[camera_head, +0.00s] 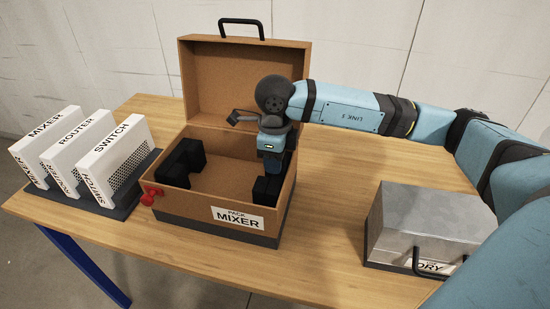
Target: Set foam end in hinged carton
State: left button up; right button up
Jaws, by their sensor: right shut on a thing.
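The hinged carton (173,208) stands open on the table, its lid (228,75) raised upright at the back with a black handle on top. A label on its front reads "PACK MIXER". One black foam end (180,160) sits inside against the left side. A second black foam end (267,189) is inside at the right wall. My right gripper (278,162) reaches down into the carton from above and is shut on this right foam end. The wrist hides part of the grip and the carton's back right. My left gripper is not in view.
A dark rack (120,207) at the left holds white units labelled mixer, router and switch (115,158). A closed grey case (425,215) with a black handle stands at the right. The wooden table (330,215) is clear between carton and case.

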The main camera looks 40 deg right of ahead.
jog(key=shift+f, duration=0.25)
jog(key=shift+f+b, duration=0.3)
jog(key=shift+b, duration=0.1)
jog(key=o, duration=1)
jog(key=shift+r, duration=0.15)
notch_tip(320, 180, up, 13)
jog(key=shift+r, duration=0.3)
jog(key=shift+r, duration=0.1)
